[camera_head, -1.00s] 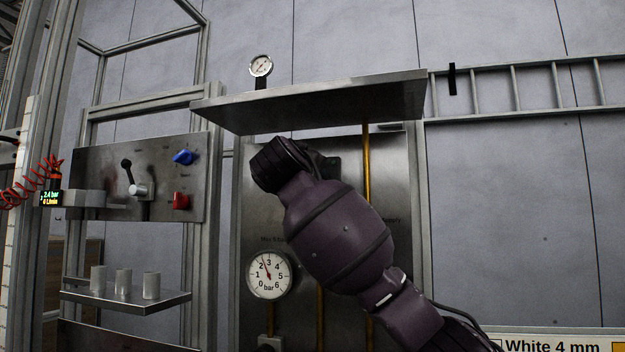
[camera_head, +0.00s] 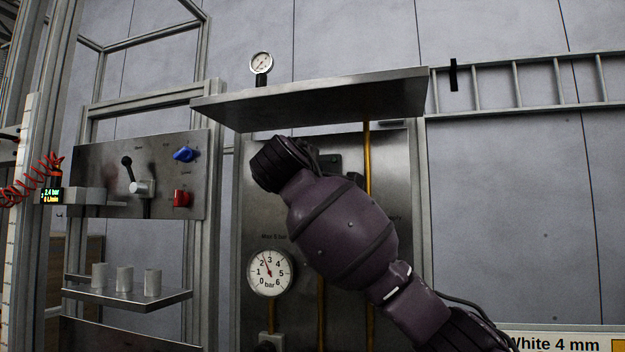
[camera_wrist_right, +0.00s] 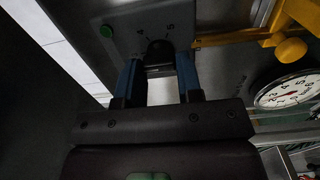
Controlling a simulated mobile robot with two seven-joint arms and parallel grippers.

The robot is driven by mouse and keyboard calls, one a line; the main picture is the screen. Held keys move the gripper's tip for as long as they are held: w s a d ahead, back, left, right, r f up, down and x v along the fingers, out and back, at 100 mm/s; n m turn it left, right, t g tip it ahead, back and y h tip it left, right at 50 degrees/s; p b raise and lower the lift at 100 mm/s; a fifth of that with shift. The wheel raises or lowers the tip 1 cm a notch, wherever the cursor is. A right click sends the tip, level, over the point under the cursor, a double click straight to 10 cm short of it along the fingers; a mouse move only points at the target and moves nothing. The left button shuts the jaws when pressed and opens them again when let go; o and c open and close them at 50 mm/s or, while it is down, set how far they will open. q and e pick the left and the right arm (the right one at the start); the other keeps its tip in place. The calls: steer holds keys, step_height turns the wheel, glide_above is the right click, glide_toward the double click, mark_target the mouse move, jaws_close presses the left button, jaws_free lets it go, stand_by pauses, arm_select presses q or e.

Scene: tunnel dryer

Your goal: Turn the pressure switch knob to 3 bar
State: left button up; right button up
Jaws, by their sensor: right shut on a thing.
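The black pressure switch knob (camera_wrist_right: 160,55) shows in the right wrist view, on a grey panel with the numbers 4 and 5 printed beside it. My right gripper (camera_wrist_right: 158,68) is shut on the knob, with one blue finger on each side. The knob's pointer and the rest of its scale are not readable. In the head view my right arm covers the gripper and knob. The round bar gauge (camera_head: 269,273) there has its needle between 2 and 3. My left gripper is not in view.
A metal shelf (camera_head: 320,97) juts out above my right arm and carries a small gauge (camera_head: 261,63). A yellow pipe and valve (camera_wrist_right: 290,50) lie close to the right gripper. A panel (camera_head: 100,170) with a lever, blue knob and red knob stands at left.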

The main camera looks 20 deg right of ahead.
steer(key=shift+f, duration=0.1)
steer(key=o, duration=0.9)
steer(key=shift+s, duration=0.1)
steer(key=shift+b+v, duration=1.35)
steer(key=shift+v, duration=4)
steer(key=shift+a, duration=0.1)
